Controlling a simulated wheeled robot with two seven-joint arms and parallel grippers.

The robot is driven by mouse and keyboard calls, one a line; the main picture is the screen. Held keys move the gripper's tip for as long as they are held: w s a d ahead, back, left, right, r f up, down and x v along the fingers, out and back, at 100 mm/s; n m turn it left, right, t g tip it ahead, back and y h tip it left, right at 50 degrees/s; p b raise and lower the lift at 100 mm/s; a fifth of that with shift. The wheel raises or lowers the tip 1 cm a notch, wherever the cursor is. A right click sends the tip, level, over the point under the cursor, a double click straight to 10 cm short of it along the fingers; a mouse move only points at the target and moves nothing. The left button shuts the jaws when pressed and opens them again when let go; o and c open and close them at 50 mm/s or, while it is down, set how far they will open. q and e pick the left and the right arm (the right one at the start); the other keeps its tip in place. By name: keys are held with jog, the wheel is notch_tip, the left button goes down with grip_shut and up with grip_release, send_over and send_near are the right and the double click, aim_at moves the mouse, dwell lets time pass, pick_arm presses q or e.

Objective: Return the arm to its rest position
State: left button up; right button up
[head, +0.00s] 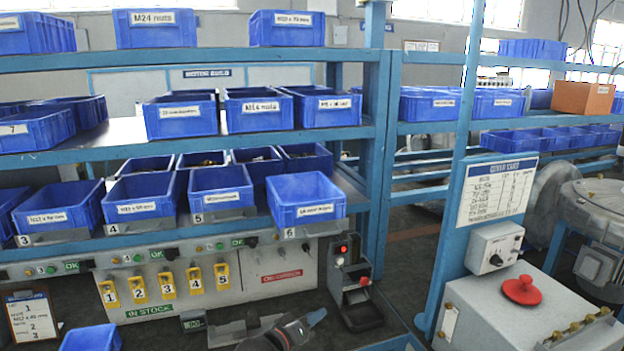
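My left gripper (312,319) seems to be the dark, blurred shape at the bottom edge, low in front of the bench, pointing up and right. Only a small part of it shows, and I cannot tell whether its fingers are open or shut, or whether it holds anything. Most of my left arm is out of view. My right gripper is not in view.
A blue shelf rack (240,55) holds several blue bins, with a front bin (305,212) jutting out. Below is a panel with yellow numbered tags (167,285). A black stand (355,300) is close right of my gripper. A grey cabinet with a red knob (522,290) stands right.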

pick_arm(q)
jog(key=s+a+f+m+g+y, duration=0.1)
jog(key=s+a+f+g+y, duration=0.2)
jog(key=s+a+f, duration=0.7)
jog(key=s+a+f+m+g+y, duration=0.1)
jog(key=s+a+f+g+y, duration=0.2)
jog(key=s, duration=1.3)
jog(key=s+a+f+m+g+y, duration=0.1)
jog(key=s+a+f+g+y, duration=0.3)
jog(key=s+a, duration=0.6)
jog(key=d+f, duration=0.3)
jog(key=f, duration=2.3)
jog(key=s+f, duration=0.4)
jog(key=f, duration=0.8)
jog(key=s+f+g, duration=0.1)
jog(key=s+f, duration=0.4)
jog(key=f, duration=0.7)
jog(key=shift+d, duration=0.25)
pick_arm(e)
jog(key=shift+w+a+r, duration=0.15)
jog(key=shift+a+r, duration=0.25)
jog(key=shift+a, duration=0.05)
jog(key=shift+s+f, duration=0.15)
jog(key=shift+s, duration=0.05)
